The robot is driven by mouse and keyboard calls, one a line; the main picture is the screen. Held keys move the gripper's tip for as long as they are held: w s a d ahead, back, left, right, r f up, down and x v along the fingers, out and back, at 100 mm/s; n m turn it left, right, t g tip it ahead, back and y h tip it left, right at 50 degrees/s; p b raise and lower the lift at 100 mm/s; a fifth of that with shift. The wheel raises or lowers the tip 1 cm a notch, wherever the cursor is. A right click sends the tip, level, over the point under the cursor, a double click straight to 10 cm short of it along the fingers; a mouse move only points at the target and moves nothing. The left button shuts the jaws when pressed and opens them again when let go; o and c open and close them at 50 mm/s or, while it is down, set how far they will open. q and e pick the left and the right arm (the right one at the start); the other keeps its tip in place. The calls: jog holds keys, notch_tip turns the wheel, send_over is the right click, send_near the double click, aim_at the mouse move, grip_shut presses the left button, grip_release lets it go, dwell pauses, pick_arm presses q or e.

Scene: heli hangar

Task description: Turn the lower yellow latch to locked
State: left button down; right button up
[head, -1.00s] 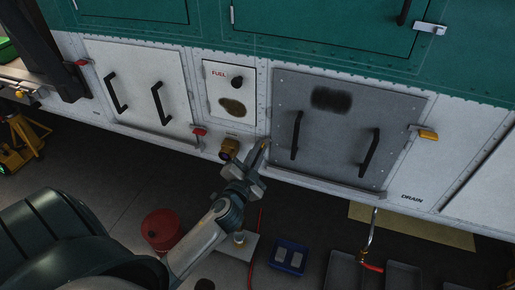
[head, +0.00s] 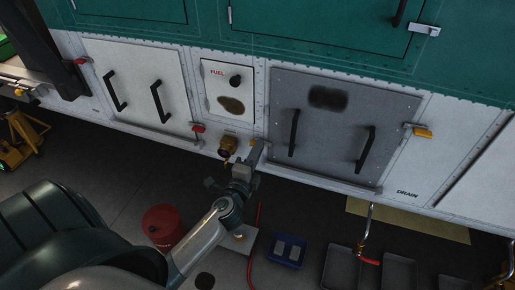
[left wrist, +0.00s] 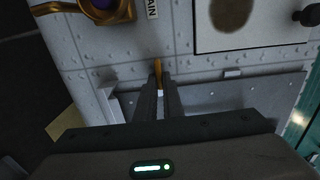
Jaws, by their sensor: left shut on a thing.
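The lower yellow latch (left wrist: 157,68) shows in the left wrist view as a narrow yellow handle at the tips of my left gripper (left wrist: 158,88). The two dark fingers are closed around its near end. In the head view my left gripper (head: 256,152) reaches up to the lower left edge of the grey panel (head: 340,115) and hides most of this latch. Another yellow latch (head: 423,133) sits at the grey panel's right edge. My right gripper is in neither view.
A brass fitting (head: 228,146) sticks out just left of my left gripper, below the FUEL panel (head: 228,90). Black handles stand out from the grey panel. A red bucket (head: 161,222) and a blue tray (head: 288,251) stand on the floor below.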

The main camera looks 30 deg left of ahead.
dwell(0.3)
pick_arm(q)
jog(key=c, duration=1.9)
grip_release()
jog(key=shift+s, duration=0.1)
